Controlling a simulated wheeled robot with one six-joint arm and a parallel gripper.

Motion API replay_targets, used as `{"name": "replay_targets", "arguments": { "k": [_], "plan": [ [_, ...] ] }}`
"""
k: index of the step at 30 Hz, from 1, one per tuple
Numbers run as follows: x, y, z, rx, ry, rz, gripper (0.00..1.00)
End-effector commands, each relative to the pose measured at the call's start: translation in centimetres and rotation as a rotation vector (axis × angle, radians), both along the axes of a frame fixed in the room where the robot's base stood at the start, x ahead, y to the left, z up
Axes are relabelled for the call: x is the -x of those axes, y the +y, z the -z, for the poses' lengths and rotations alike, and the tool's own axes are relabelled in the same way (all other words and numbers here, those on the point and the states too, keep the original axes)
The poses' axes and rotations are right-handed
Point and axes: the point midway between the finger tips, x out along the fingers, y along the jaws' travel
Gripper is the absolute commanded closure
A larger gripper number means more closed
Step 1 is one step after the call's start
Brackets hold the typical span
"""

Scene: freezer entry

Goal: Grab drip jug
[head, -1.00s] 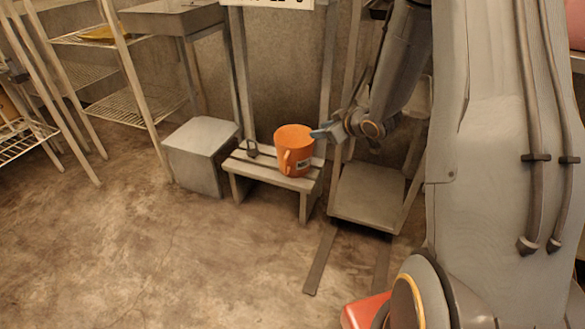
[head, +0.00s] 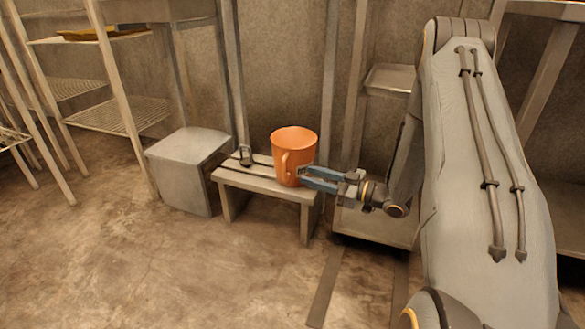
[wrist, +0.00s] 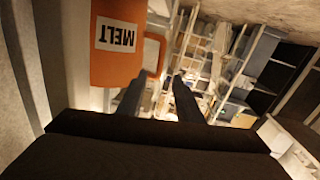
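The orange drip jug (head: 295,145) stands upright on a low grey bench, with its handle on the side facing the head camera. In the wrist view the jug (wrist: 112,65) appears upside down at upper left, with a white MELT label and its handle. My gripper (head: 303,177) is at the jug's lower right, fingers pointing left. In the wrist view my gripper (wrist: 159,78) is open, with the handle's lower end near and partly between the fingertips. I cannot tell whether they touch it.
The low bench (head: 250,184) also bears a small dark metal item (head: 245,155). A grey box (head: 182,172) stands to its left. Wire shelving (head: 120,115) is at the back left. Upright posts stand behind the bench; the floor in front is clear.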

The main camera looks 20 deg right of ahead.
Motion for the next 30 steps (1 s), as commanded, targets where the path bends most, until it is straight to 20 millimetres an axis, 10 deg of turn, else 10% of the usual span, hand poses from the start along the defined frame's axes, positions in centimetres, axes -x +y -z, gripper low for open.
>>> {"name": "replay_targets", "arguments": {
  "k": [30],
  "plan": [
    [-7.0, 7.7, 0.0, 0.001, 0.003, 0.002, 0.67]
  ]
}}
